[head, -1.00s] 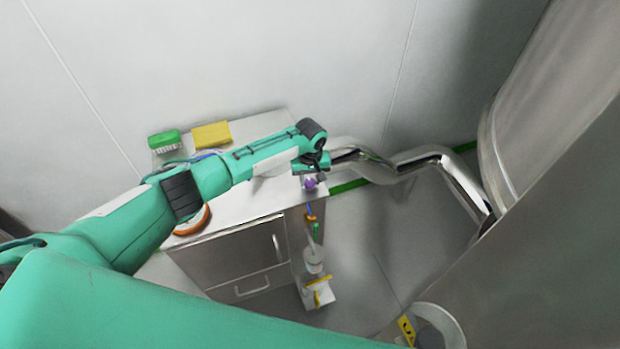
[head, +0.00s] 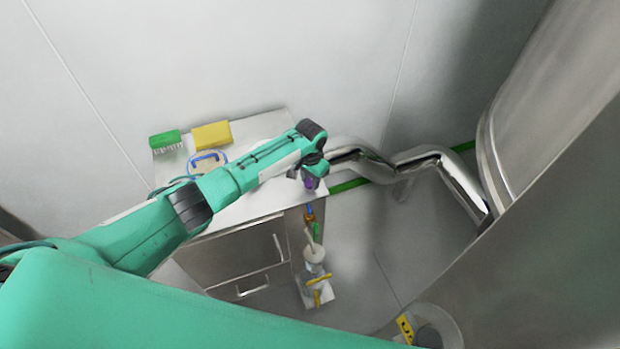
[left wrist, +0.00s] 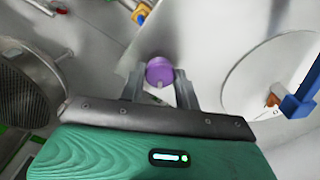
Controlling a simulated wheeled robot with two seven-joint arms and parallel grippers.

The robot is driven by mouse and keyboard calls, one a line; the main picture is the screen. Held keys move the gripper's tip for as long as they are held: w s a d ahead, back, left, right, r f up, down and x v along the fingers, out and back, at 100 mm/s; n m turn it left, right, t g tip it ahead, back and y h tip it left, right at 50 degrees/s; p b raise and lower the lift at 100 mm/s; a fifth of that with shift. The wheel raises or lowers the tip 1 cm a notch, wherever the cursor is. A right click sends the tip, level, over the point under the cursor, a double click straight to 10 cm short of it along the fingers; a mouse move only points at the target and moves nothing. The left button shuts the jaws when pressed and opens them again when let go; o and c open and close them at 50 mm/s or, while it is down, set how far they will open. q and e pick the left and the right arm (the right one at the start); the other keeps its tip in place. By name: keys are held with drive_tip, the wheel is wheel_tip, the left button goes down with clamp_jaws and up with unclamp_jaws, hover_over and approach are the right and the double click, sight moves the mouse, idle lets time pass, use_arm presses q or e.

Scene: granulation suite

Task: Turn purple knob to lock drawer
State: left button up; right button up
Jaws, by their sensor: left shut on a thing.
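The purple knob (head: 311,183) is at the right end of the steel cabinet's top, mostly covered by my gripper in the head view. In the left wrist view the round purple knob (left wrist: 159,72) sits between the two grey fingers. My left gripper (head: 313,175) is shut on it, one finger on each side. The drawer (head: 238,290) with a bar handle is low on the cabinet front and looks closed. My right gripper is not in view.
A green brush (head: 166,140), a yellow block (head: 211,136) and a blue handle (head: 207,156) are on the cabinet top (head: 262,203). A steel pipe (head: 372,164) runs behind, towards a large steel vessel (head: 545,140).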

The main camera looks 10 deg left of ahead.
sight(310, 182)
use_arm(q)
drive_tip(key=m, duration=0.4)
drive_tip(key=shift+m, duration=1.6)
drive_tip(key=shift+r, duration=0.1)
drive_tip(key=o, duration=1)
drive_tip(key=shift+c, duration=0.2)
wheel_tip(310, 182, up, 14)
drive_tip(key=b, duration=0.3)
drive_tip(key=shift+f, duration=0.2)
